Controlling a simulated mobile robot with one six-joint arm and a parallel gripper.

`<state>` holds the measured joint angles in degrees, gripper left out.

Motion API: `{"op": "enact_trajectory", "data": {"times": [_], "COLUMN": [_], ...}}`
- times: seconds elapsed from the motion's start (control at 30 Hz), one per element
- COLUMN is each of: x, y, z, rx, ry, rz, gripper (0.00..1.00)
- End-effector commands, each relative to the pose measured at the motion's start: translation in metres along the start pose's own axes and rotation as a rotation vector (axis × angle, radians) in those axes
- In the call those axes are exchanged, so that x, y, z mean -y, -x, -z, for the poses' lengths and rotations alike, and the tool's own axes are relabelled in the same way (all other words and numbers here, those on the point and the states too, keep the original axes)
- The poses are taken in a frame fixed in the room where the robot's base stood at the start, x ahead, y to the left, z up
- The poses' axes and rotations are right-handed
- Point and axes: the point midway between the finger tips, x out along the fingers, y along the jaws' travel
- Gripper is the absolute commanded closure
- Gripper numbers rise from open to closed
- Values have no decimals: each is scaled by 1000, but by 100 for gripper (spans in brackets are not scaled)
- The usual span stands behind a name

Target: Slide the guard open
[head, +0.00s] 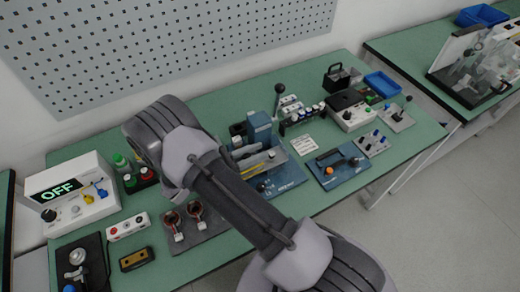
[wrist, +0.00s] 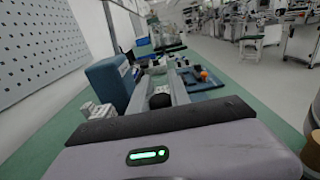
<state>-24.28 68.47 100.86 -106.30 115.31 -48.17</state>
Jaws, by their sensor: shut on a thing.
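The blue test station (head: 262,130) stands at the middle of the bench, and its blue upright block also shows in the wrist view (wrist: 108,82). The guard (head: 262,163) looks like a pale, partly clear panel with a yellow strip, low at the front of the station. A round black knob (wrist: 160,100) shows just past the front edge of my gripper (wrist: 160,117) in the wrist view. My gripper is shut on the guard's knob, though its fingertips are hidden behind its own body. In the head view my arm hides the gripper and the guard's left part.
A white box reading OFF (head: 82,197) stands at the far left. Two red-ringed parts (head: 185,217) lie left of the station. A blue plate with an orange handle (head: 338,165) and a lever post (head: 279,98) are close on the right and behind.

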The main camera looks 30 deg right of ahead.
Motion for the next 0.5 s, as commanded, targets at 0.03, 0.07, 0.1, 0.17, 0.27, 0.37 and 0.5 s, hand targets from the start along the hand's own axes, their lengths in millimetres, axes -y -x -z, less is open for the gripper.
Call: {"op": "enact_trajectory", "data": {"times": [0.03, 0.07, 0.1, 0.17, 0.27, 0.37, 0.5], "x": [0, 0, 0, 0, 0, 0, 0], "y": [1, 1, 1, 1, 1, 0, 0], "z": [0, 0, 0, 0, 0, 0, 0], "rx": [0, 0, 0, 0, 0, 0, 0], "ry": [0, 0, 0, 0, 0, 0, 0], "rz": [-2, -2, -2, -2, -1, -1, -1], "gripper": [100, 75, 68, 56, 55, 55, 55]}}
